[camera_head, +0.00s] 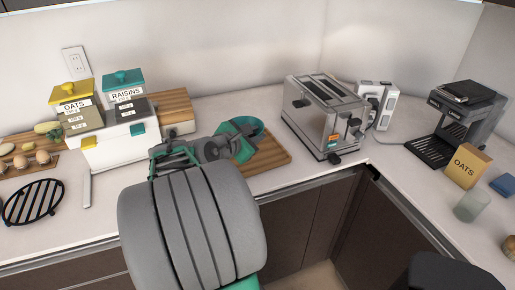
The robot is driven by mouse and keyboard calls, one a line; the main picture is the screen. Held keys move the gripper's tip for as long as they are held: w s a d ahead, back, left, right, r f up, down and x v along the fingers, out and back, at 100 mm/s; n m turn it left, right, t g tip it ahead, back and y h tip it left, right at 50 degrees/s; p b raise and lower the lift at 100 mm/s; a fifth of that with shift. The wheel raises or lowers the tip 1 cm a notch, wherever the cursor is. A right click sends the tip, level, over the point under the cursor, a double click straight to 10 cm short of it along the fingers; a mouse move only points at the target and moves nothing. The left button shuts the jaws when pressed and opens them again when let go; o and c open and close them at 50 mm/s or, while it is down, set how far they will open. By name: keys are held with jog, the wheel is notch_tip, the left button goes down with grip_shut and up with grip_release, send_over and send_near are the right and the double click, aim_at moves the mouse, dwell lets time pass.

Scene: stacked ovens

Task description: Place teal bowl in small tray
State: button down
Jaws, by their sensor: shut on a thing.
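The teal bowl (252,126) is tilted at the end of my arm, over the counter at the back. My gripper (234,140) is shut on the bowl; the fingers and their exact grip are partly hidden by my wrist. The small tray (275,159), brown and wooden with a low rim, lies on the counter below and just right of my gripper. The bowl is over the tray's back left part. I cannot tell whether the bowl touches the tray.
A silver toaster (323,115) stands right of the tray. At the left are a white box (110,150) with oats and raisins canisters, a wooden block (176,107) and a black round rack (35,201). A coffee machine (459,123) and oats box (467,166) stand at the right.

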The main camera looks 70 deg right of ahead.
jog(key=d+f, duration=0.2)
jog(key=f, duration=0.1)
jog(key=d+f, duration=0.1)
jog(key=shift+d+f, duration=0.25)
jog(key=shift+f, duration=0.1)
notch_tip(320, 180, down, 3)
jog(key=shift+r+b, duration=0.2)
jog(key=shift+b, duration=0.15)
jog(key=c, duration=1.3)
grip_release()
jog(key=shift+o, duration=0.2)
jog(key=shift+a, duration=0.1)
jog(key=v, duration=1.2)
jog(key=shift+w+p, duration=0.1)
jog(key=shift+p, duration=0.2)
